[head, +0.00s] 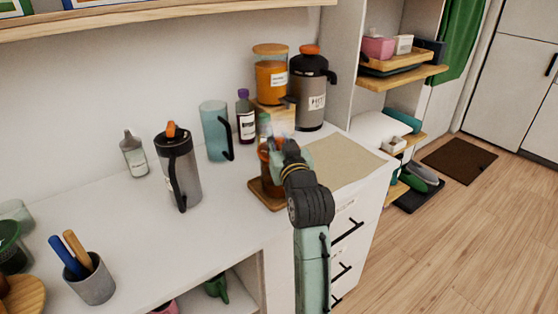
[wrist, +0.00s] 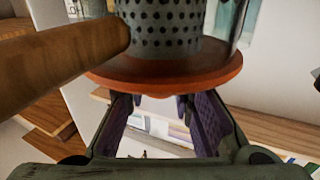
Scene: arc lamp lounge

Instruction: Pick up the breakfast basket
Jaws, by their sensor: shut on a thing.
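The breakfast basket shows in the wrist view as a dark grey perforated cylinder (wrist: 165,18) with a wide orange-brown rim. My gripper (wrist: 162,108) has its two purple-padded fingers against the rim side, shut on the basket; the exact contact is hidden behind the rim. In the head view my gripper (head: 275,146) is over an amber-brown vessel (head: 268,158) on a small wooden board (head: 262,192). My arm and gripper hide most of the basket there, so I cannot tell how far it is out of the vessel.
A blue jug (head: 214,130), a purple-capped bottle (head: 245,118), an orange canister (head: 270,78) and a dark flask (head: 311,95) stand close behind. A grey pitcher (head: 178,170) is to the left. A beige mat (head: 342,163) lies clear at right. A thick brown bar (wrist: 60,60) crosses the wrist view.

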